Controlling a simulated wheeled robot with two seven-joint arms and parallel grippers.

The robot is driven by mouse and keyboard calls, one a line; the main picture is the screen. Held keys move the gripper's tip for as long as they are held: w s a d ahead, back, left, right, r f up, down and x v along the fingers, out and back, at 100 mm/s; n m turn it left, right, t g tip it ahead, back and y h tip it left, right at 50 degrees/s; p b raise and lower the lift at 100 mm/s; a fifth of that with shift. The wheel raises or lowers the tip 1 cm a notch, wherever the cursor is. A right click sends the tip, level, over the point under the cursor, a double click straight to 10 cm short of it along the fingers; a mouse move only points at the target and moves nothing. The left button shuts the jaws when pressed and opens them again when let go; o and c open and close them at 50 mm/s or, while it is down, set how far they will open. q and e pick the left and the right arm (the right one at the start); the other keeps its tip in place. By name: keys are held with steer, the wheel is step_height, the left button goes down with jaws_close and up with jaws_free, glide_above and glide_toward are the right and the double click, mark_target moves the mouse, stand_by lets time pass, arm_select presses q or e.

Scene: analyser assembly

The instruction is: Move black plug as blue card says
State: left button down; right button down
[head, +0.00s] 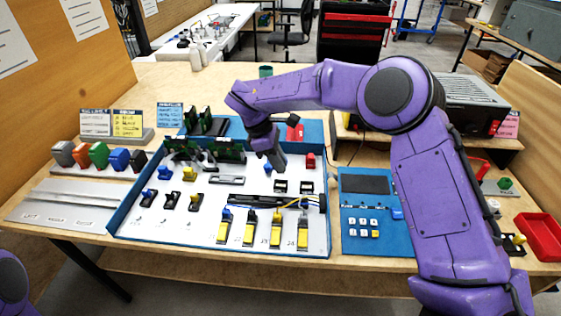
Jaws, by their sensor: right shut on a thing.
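The blue card (170,116) stands at the back left of the bench; its print is too small to read. My right gripper (278,163) hangs over the back middle of the blue-edged tray (150,226), pointing down. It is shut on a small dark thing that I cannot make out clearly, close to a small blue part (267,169). Black sockets (281,186) lie just in front of it. A black block (138,161) stands at the right end of the row of coloured blocks at left; I cannot tell which black piece is the plug. My left gripper is out of view.
Green circuit boards (217,152) stand upright left of my right gripper. A black bar with cables (264,201) and yellow levers (276,232) fill the tray's front. A blue keypad panel (375,242) and a red bin (541,234) are at right.

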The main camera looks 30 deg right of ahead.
stand_by(0.3)
steer(key=shift+b, duration=0.4)
steer(key=shift+f, duration=0.1)
steer(key=shift+f+b, duration=1.35)
steer(key=shift+b, duration=0.05)
steer(key=shift+f, duration=0.1)
steer(key=shift+f+b, duration=0.55)
steer(key=shift+b, duration=0.2)
steer(key=shift+f+b, duration=0.55)
